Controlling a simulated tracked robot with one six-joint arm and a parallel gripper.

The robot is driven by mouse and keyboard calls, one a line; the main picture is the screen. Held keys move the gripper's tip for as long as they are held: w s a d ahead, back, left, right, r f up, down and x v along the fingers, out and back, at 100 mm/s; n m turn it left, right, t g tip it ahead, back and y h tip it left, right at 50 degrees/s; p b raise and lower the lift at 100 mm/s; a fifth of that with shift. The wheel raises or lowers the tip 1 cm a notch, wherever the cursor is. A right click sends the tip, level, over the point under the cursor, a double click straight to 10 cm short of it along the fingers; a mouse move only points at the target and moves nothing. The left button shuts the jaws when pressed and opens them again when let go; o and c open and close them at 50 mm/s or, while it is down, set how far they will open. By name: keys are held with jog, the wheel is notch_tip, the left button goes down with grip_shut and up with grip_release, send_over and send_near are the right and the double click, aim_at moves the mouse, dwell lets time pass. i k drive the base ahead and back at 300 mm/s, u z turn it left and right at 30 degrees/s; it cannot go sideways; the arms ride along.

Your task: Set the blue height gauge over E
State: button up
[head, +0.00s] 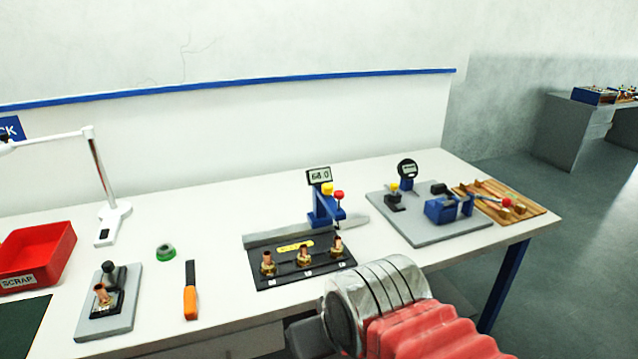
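The blue height gauge (324,206) stands upright at the back right of a black plate (330,262), on or beside a grey rail (290,234). It has a tilted digital display (319,175), a yellow knob and a red knob. Its thin probe points down near the right one of three copper-and-brass fittings; contact cannot be told. The others are the middle fitting (304,255) and left fitting (268,263). The white letters in front of them are too small to read surely. My gripper (310,335) is at the bottom, in front of the plate and away from the gauge; its fingers are not clear.
A grey plate (420,232) with a dial gauge and blue clamp is right, by a wooden tray (530,208). Left are an orange-handled tool (190,300), green tape roll (165,252), small fixture (108,318), lamp (110,215) and red scrap bin (40,252).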

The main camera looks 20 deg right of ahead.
aim_at(325, 210)
jog(key=i, duration=1)
